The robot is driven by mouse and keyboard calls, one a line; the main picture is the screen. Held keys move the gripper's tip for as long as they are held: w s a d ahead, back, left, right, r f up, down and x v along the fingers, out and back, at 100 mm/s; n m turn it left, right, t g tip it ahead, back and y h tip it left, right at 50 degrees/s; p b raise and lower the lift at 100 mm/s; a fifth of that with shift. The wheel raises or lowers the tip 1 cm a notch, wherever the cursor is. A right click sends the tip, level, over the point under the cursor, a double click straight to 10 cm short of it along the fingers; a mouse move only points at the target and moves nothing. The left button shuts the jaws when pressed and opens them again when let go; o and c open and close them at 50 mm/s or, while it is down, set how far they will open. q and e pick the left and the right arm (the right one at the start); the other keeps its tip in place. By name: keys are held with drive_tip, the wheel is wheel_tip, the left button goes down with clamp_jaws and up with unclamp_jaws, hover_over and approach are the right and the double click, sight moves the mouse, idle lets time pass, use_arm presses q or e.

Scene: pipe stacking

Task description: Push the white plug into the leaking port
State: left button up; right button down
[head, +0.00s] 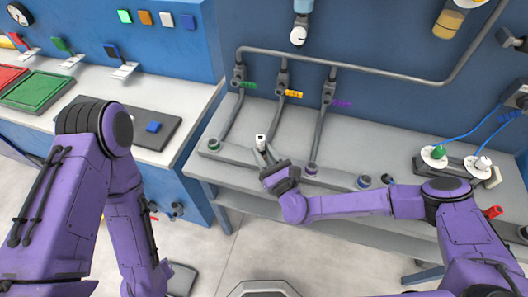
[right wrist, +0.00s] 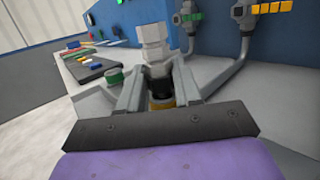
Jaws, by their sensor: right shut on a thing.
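My right gripper (head: 263,153) is shut on the white plug (head: 261,141), which stands upright between its fingers. In the right wrist view the white plug (right wrist: 153,42) rises above the fingertips (right wrist: 155,88). A black part and a yellow band (right wrist: 160,103) show below it between the fingers; this looks like the port with the yellow ring. I cannot tell whether the plug touches the port or sits in it. No leak can be made out. The green-ringed port (head: 214,145) is to the left and the purple-ringed port (head: 311,168) to the right.
Grey pipes with green (head: 249,85), yellow (head: 293,94) and purple (head: 342,103) valve handles rise behind the ports. Two discs with blue cords (head: 438,155) stand on a tray at the right. A side counter (head: 180,92) is at left.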

drive_tip(key=shift+f, duration=0.35)
drive_tip(key=c, duration=0.7)
unclamp_jaws()
drive_tip(key=b+v, duration=0.2)
drive_tip(key=v, duration=0.8)
drive_tip(key=shift+f+b, duration=0.1)
drive_tip(key=shift+b, duration=0.2)
drive_tip(key=shift+s+d, duration=0.15)
drive_tip(key=shift+s, duration=0.15)
